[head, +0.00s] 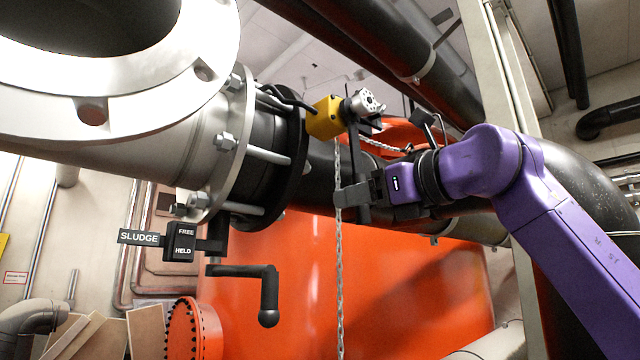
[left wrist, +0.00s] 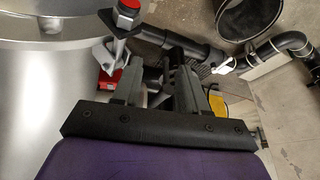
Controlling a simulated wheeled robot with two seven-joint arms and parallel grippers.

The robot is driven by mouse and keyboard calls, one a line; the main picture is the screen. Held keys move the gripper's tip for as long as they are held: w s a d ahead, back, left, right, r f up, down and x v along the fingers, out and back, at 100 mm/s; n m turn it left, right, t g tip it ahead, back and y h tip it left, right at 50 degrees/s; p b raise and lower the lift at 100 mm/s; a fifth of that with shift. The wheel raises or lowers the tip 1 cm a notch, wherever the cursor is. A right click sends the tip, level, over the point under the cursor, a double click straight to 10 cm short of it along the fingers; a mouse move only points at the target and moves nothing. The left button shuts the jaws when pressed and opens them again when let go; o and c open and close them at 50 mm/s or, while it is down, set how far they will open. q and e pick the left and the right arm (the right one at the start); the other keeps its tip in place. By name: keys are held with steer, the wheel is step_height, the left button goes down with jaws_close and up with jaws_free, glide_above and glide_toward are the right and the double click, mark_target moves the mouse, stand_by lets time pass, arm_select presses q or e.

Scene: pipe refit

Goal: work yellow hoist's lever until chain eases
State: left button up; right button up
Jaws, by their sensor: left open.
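The yellow hoist (head: 325,118) sits beside the black flange near the middle of the head view, with a silver hub on its right. Its dark lever (head: 357,150) hangs down from the hub. A chain (head: 338,260) runs straight down from the hoist, and another length (head: 380,145) goes off to the right. My right gripper (head: 355,194), on the purple arm, is across the lower part of the lever and looks shut on it; its far finger is hidden. My left gripper (left wrist: 170,78) shows only in the left wrist view, open, with nothing clearly held.
A large flanged pipe (head: 150,130) fills the upper left. Below it are a SLUDGE sign (head: 138,237), a FREE/HELD block (head: 181,242) and a black crank (head: 268,295). An orange tank (head: 270,270) stands behind. The left wrist view shows a red-based fitting (left wrist: 110,80) and black pipes (left wrist: 190,45).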

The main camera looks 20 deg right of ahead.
steer(key=b+v, duration=0.1)
steer(key=v, duration=0.7)
steer(key=shift+d, duration=0.2)
